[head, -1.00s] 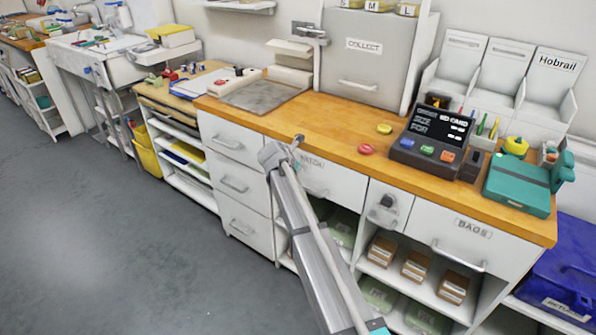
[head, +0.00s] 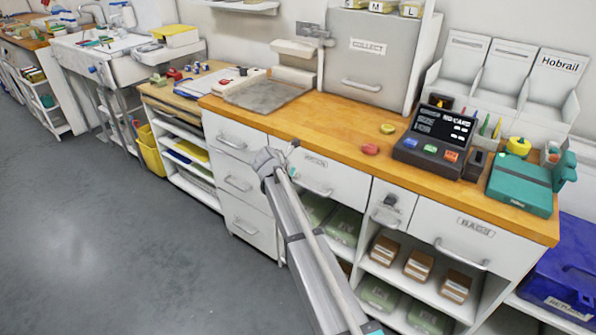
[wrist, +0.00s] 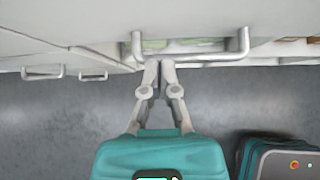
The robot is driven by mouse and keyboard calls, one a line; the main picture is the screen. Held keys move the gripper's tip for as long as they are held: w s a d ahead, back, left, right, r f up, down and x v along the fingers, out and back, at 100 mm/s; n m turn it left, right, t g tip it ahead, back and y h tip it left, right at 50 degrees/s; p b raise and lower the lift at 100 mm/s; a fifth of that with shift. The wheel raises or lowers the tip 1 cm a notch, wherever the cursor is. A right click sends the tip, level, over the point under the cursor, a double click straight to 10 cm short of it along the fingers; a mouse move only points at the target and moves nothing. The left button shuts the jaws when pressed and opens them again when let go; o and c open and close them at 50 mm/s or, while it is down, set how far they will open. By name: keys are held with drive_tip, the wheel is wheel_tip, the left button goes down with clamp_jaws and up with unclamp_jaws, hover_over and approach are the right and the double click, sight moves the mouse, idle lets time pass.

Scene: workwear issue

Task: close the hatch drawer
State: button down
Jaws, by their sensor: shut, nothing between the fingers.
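The hatch drawer (head: 345,184) is the white drawer front under the wooden counter, left of the small locked drawer. Its label is small and blurred in the head view. It looks nearly level with its neighbours; I cannot tell whether a small gap remains. Its bar handle (head: 315,191) is partly behind my arm. In the wrist view a bar handle (wrist: 195,58) spans the top middle. My gripper (wrist: 160,66) is shut and empty, its fingertips close below the handle's left part. Contact cannot be told.
The bags drawer (head: 465,240) and a small drawer with a lock (head: 389,207) are to the right. A three-drawer unit (head: 238,185) stands left. Below are shelves with brown boxes (head: 418,265) and green packets. The grey floor (head: 120,250) at left is clear.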

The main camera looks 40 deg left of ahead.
sight(353, 178)
drive_tip(key=p+v, duration=0.6)
drive_tip(key=v, duration=0.3)
drive_tip(key=shift+r, duration=0.25)
drive_tip(key=shift+d, duration=0.15)
idle(0.4)
